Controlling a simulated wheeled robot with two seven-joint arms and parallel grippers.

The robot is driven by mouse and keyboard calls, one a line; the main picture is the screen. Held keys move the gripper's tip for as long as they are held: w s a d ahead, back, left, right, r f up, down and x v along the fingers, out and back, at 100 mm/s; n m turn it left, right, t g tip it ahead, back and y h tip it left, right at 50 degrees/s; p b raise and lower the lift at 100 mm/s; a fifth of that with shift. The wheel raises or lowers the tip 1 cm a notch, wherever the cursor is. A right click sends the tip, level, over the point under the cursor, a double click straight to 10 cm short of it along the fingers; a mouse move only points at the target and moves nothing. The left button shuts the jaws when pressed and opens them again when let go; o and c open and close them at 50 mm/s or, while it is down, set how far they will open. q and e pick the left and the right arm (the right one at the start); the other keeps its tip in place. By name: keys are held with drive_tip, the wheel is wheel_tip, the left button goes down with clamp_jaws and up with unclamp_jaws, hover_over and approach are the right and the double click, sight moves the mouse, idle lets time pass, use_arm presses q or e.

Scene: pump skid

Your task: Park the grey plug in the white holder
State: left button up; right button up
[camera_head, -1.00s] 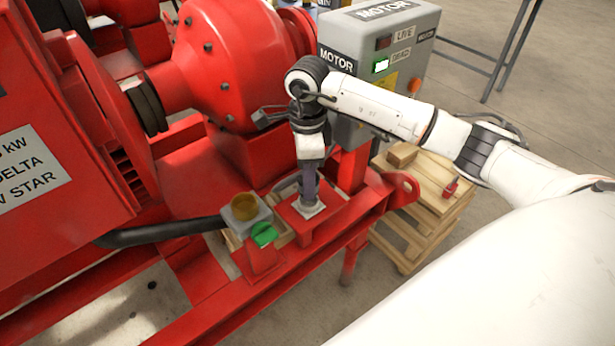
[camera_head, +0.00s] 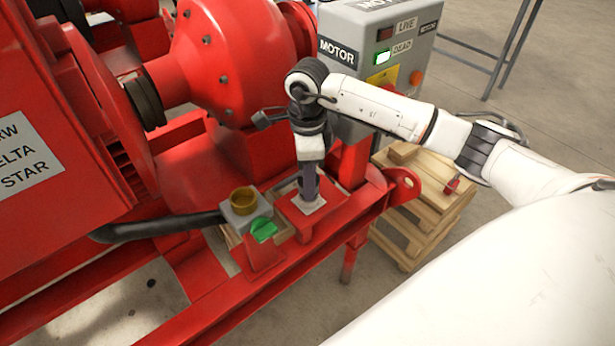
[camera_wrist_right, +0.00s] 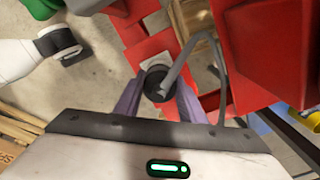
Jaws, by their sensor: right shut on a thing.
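My right gripper (camera_head: 309,187) points straight down over the white holder (camera_head: 314,207), a small white square piece on a red ledge of the skid. It is shut on the grey plug (camera_wrist_right: 157,83), whose dark round end shows between the two fingers (camera_wrist_right: 155,97) in the right wrist view. A grey cable (camera_wrist_right: 180,66) arcs away from the plug. The white holder also shows there, just beyond the plug (camera_wrist_right: 153,61). The plug is at or very near the holder; the fingers hide whether it is seated.
A grey socket box (camera_head: 240,213) with a brass ring and a green cap (camera_head: 263,230) stands left of the holder. A black hose (camera_head: 150,229) runs to it. The grey motor box (camera_head: 375,50) stands behind, and a wooden pallet stack (camera_head: 425,205) stands at right.

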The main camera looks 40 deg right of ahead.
use_arm(q)
drive_tip(key=shift+f+b, duration=0.6)
drive_tip(key=shift+f, duration=0.05)
use_arm(e)
drive_tip(key=shift+f, duration=0.85)
drive_tip(key=o, duration=1.2)
drive_tip(key=shift+o, duration=0.2)
wheel_tip(320, 180, up, 3)
drive_tip(key=shift+r, duration=0.1)
wheel_tip(320, 180, up, 6)
drive_tip(key=shift+p, duration=0.3)
drive_tip(key=shift+r, duration=0.6)
use_arm(q)
drive_tip(key=shift+r, duration=0.55)
